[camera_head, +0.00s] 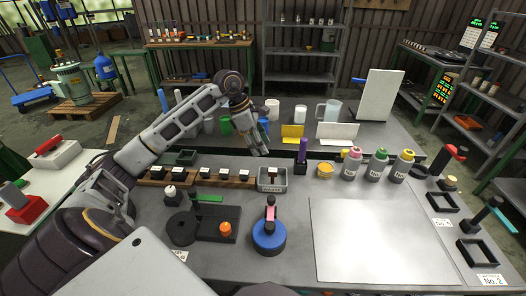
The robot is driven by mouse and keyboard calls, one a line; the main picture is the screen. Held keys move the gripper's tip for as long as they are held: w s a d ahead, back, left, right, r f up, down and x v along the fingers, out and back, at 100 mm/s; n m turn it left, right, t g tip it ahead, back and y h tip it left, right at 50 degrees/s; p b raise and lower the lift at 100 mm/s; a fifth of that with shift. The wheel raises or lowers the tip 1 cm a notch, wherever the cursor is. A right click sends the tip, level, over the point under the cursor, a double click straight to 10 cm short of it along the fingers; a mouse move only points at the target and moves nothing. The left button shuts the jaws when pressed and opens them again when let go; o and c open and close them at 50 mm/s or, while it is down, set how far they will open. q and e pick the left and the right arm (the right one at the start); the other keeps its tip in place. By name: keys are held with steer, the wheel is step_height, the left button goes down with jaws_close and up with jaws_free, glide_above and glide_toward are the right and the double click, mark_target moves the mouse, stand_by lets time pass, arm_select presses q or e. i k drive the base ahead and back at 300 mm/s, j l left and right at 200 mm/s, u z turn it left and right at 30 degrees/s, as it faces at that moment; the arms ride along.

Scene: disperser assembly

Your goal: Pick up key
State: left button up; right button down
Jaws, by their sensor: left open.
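No object can be clearly made out as a key at this size. A small grey tray (261,187) on the table holds small dark items that are too small to identify. My left gripper (260,147) is open and empty, pointing down above the table's rear part, just behind and above the tray. A blue round piece (269,240) with a pink and black upright part (270,210) stands in front of the tray. A black base (210,228) with a green bar (207,198) and an orange knob lies to its left. My right gripper is not in view.
A large pale board (375,240) lies flat and bare at right. Several bottles (375,168) and a purple upright piece (302,150) stand behind it. A wooden strip (152,180) with black blocks lies at left. Black square frames (478,252) sit at the right edge.

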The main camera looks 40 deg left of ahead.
mark_target(225, 173)
steer(key=u, duration=1.55)
